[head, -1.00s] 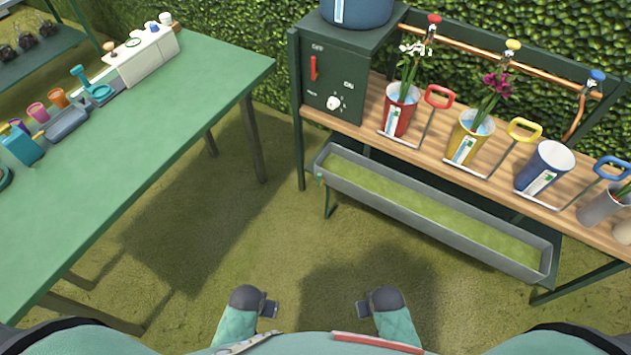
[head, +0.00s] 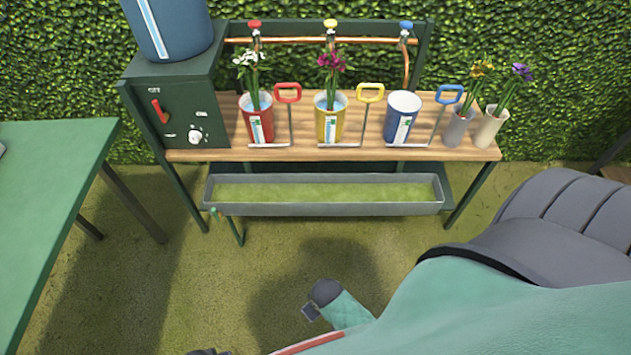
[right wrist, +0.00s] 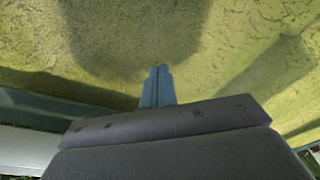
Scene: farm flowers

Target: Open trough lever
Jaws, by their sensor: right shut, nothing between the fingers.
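The long grey trough (head: 325,209) hangs below the front of the wooden bench, with a greenish inside. A small green lever-like piece (head: 214,211) shows at its left end; its exact shape and position are too small to tell. My right gripper (head: 311,312) is low in front of the trough, apart from it. In the right wrist view its fingers (right wrist: 157,72) are shut and empty over grass. Only a sliver of my left gripper (head: 208,352) shows at the bottom edge of the head view, so its fingers cannot be read.
The bench (head: 350,154) holds a green control box (head: 175,110), a blue tank (head: 165,25), red (head: 258,126), yellow (head: 329,125) and blue (head: 401,118) pots and two smaller pots. A green table (head: 50,190) stands at left. Grass between is clear.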

